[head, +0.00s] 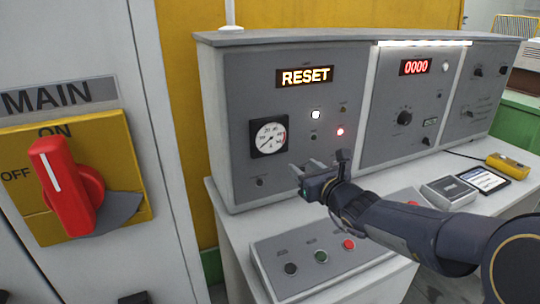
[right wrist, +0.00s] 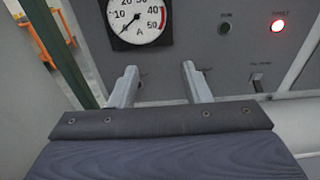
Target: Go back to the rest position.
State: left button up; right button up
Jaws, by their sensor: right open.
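My right gripper (head: 308,170) is in front of the grey control console (head: 235,110), reached in from the right, below the gauge and the red lamp. In the right wrist view its two fingers (right wrist: 159,72) are apart with nothing between them. The round gauge (right wrist: 138,18) is just above the fingers, and a lit red lamp (right wrist: 278,26) is to the upper right. Whether the fingertips touch the panel, I cannot tell. My left gripper is not in view.
A lit RESET sign (head: 304,77) and a 0000 display (head: 416,66) are on the console. A sloped button box (head: 300,283) lies below my right arm. A tablet (head: 483,180) and a yellow device (head: 508,164) lie at right. A red MAIN switch (head: 62,185) points to ON at left.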

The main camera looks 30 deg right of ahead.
jog(key=s+a+r+n+g+y+p, duration=0.15)
jog(key=s+a+n+y, duration=0.35)
jog(key=a+n, duration=0.5)
jog(key=s+a+r+n+g+y+p, duration=0.1)
jog(key=s+a+n+g+y+p, duration=0.3)
jog(key=a+n, duration=0.6)
jog(key=s+f+n+g+h, duration=0.1)
jog(key=s+f+n+g, duration=0.1)
jog(key=s+f+n, duration=0.3)
jog(key=s+f+n+g+h, duration=0.2)
jog(key=s+f+n, duration=0.3)
jog(key=s+n, duration=0.5)
jog(key=shift+d+n+g, duration=0.3)
jog(key=shift+g, duration=0.55)
